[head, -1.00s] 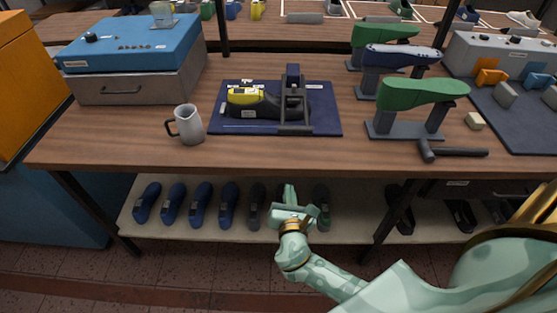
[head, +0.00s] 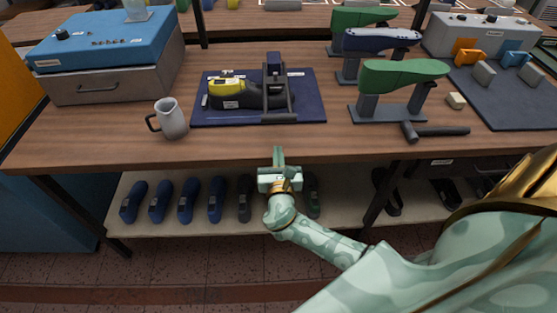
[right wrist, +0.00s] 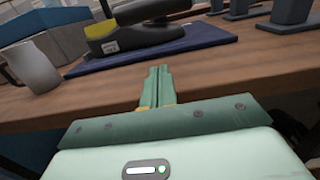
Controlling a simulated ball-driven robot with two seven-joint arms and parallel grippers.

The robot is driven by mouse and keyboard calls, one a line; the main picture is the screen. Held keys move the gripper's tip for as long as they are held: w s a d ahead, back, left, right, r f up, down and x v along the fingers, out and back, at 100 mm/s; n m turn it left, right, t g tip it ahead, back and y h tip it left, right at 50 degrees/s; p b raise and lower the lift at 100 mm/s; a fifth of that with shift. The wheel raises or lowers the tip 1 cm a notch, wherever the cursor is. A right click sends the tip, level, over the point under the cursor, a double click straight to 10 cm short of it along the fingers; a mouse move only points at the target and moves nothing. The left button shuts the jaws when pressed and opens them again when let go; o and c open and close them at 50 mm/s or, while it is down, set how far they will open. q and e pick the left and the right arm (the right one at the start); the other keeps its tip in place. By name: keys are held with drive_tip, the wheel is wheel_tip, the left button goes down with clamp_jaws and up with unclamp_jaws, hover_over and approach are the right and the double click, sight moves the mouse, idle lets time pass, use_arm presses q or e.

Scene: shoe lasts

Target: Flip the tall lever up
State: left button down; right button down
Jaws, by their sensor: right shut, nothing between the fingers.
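A dark grey clamp-like fixture (head: 266,100) with a tall upright part (head: 274,66) stands on a dark blue mat (head: 310,112) on the table. I cannot tell for sure which part is the tall lever. A black shoe last with a yellow top (head: 230,92) lies at its left; it also shows in the right wrist view (right wrist: 112,34). My right gripper (head: 278,156) is shut and empty at the table's front edge, in front of the mat and apart from the fixture. Its closed fingers show in the right wrist view (right wrist: 157,85). My left gripper is not in view.
A grey mug (head: 172,119) stands left of the mat. Green and blue lasts on stands (head: 400,75) and a hammer (head: 436,131) are at the right. A blue-topped box (head: 105,45) is at the back left. The wood before the mat is clear.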

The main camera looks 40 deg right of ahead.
drive_tip(key=x, duration=0.4)
wheel_tip(320, 180, up, 3)
drive_tip(key=shift+w+d+f+p, duration=0.1)
drive_tip(key=shift+w+d+p, duration=0.05)
drive_tip(key=shift+p, duration=0.35)
drive_tip(key=shift+r, duration=0.6)
drive_tip(key=shift+w, duration=0.1)
